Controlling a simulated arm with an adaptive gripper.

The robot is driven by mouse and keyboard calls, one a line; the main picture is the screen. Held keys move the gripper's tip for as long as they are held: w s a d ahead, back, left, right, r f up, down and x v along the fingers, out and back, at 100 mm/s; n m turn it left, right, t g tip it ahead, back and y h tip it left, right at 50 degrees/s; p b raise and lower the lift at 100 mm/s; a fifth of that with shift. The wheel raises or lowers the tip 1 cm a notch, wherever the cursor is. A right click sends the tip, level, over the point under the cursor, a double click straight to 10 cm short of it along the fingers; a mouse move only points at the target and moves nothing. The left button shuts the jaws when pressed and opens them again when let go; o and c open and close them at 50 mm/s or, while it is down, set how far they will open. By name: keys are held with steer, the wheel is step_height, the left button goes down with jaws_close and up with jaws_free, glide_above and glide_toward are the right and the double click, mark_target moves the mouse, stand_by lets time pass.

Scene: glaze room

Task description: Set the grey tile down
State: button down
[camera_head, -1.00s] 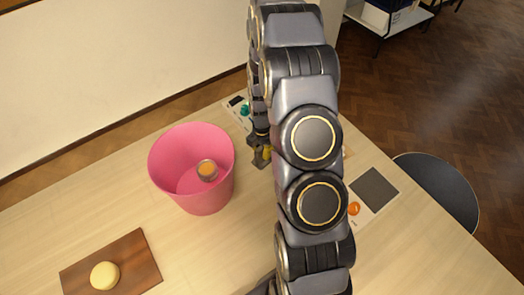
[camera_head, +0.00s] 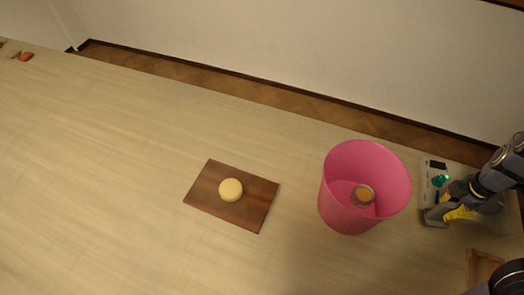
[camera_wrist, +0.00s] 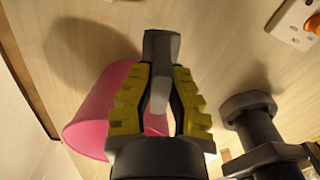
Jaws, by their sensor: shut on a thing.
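My gripper (camera_head: 458,212) is at the right of the head view, beside the pink bin and low over the table. Its yellow-padded fingers also show in the wrist view (camera_wrist: 161,90). They are shut on the grey tile (camera_wrist: 162,48), which sticks out past the fingertips. In the head view the tile (camera_head: 436,214) shows as a small grey piece at the gripper's left end. Whether the tile touches the table is unclear.
A pink bin (camera_head: 338,208) holds an orange-topped jar (camera_head: 363,195). Left of it, a brown board (camera_head: 257,205) bears a pale yellow round piece (camera_head: 231,189). A panel with a green knob (camera_head: 439,181) lies behind my gripper. The table's left side is largely clear.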

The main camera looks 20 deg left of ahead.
mark_target(455, 204)
step_height(455, 204, up, 7)
steer(key=shift+w+r, duration=0.1)
steer(key=shift+r, duration=0.1)
steer(key=w+a+n, duration=0.2)
steer(key=a+n, duration=0.2)
steer(key=a, duration=1.2)
steer(key=w+a+n, duration=0.3)
steer(key=a, duration=1.2)
steer(key=s+a+n, duration=0.9)
steer(key=s+a, duration=1.5)
steer(key=a, duration=0.4)
steer(key=w+a+f, duration=0.1)
steer(key=a+f, duration=0.3)
steer(key=f, duration=0.1)
steer(key=w+a+f, duration=0.2)
steer(key=a+f, duration=0.2)
steer(key=f, duration=0.1)
steer(key=w+a+f, duration=0.1)
steer(key=a+f, duration=0.3)
steer(key=f, duration=0.1)
steer(key=shift+w+a, duration=0.3)
steer(key=shift+a, duration=0.05)
steer(key=shift+a+f, duration=0.15)
steer(key=shift+f, duration=0.05)
steer(key=shift+w+f, duration=0.1)
steer(key=shift+f, duration=1.45)
